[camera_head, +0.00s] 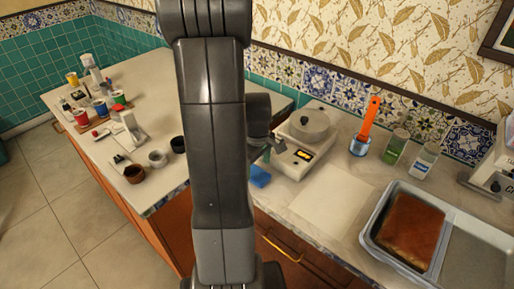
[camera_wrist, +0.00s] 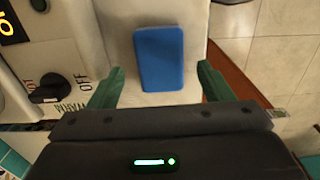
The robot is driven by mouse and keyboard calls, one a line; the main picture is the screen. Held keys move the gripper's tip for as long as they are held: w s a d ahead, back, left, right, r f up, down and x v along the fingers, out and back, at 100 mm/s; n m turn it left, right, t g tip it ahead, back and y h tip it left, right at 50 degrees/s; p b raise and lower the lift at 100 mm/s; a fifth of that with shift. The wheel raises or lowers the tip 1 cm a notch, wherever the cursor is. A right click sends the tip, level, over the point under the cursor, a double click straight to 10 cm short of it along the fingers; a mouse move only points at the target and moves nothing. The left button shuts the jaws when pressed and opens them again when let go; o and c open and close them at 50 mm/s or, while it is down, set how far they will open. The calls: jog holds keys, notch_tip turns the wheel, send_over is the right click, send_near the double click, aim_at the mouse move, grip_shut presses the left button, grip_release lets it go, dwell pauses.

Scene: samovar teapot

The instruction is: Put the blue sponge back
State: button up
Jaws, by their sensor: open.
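The blue sponge (camera_wrist: 160,60) lies flat on the pale counter in the wrist view, ahead of and between my gripper's two green fingers. It also shows in the head view (camera_head: 260,176), partly hidden behind my arm, at the counter's front left of the hot plate. My gripper (camera_wrist: 158,88) is open, with one finger on each side and nothing held between them. In the head view my gripper is mostly hidden behind my arm.
The hot plate (camera_head: 293,158) with a lidded pot stands right beside the sponge; its knob (camera_wrist: 46,94) is near the left finger. An orange-handled brush (camera_head: 366,125), jars and a grey tray (camera_head: 368,235) stand further right. A white mat area (camera_head: 330,197) is clear.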

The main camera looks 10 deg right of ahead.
aim_at(257, 173)
notch_tip(257, 173, up, 9)
dwell(0.3)
notch_tip(257, 173, down, 13)
jog(key=shift+b, duration=0.35)
notch_tip(257, 173, up, 3)
jog(key=shift+f+p, duration=0.1)
jog(key=shift+p, duration=0.2)
jog(key=shift+r, duration=0.75)
jog(key=shift+f, duration=0.15)
